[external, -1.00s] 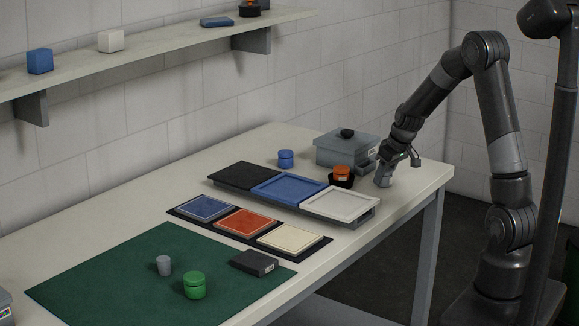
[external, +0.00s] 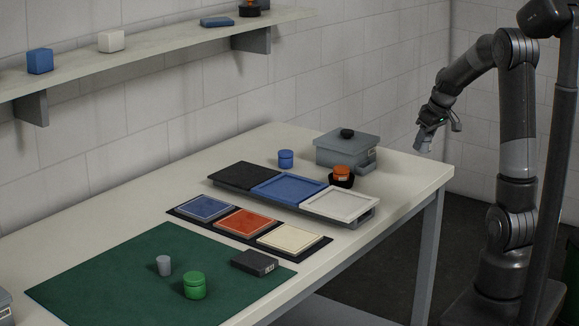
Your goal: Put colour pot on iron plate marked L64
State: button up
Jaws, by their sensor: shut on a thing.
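My gripper (external: 424,143) is raised above the right end of the table, near its far right corner. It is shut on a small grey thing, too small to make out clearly. A dark block (external: 255,263) with a pale marking, too small to read surely, lies on the right part of the green mat. A green lidded pot (external: 194,286) stands at the mat's front. A blue pot (external: 286,159) stands behind the trays. An orange-topped pot (external: 341,173) sits in a black base beside the grey box. My gripper touches none of these pots.
A grey lidded box (external: 347,151) stands at the back right. Black, blue and white trays (external: 341,203) sit mid-table, with blue, orange and cream tiles (external: 290,238) in front. A small grey cylinder (external: 163,265) stands on the green mat (external: 110,280). A wall shelf (external: 150,58) holds several items.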

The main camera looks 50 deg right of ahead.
jog(key=shift+s+d+r, duration=0.1)
jog(key=w+a+n+y, duration=0.1)
jog(key=w+a+n, duration=0.2)
jog(key=w+a, duration=0.3)
jog(key=w+a+n+y, duration=0.1)
jog(key=w+a+n, duration=0.25)
jog(key=a, duration=0.45)
jog(key=n+g+y, duration=0.3)
jog(key=n+g, duration=0.2)
jog(key=n, duration=1)
send_over(251, 262)
jog(key=d, duration=0.2)
jog(key=f, duration=0.4)
jog(key=shift+w, duration=0.2)
jog(key=shift+a+f, duration=0.2)
jog(key=shift+f, duration=2)
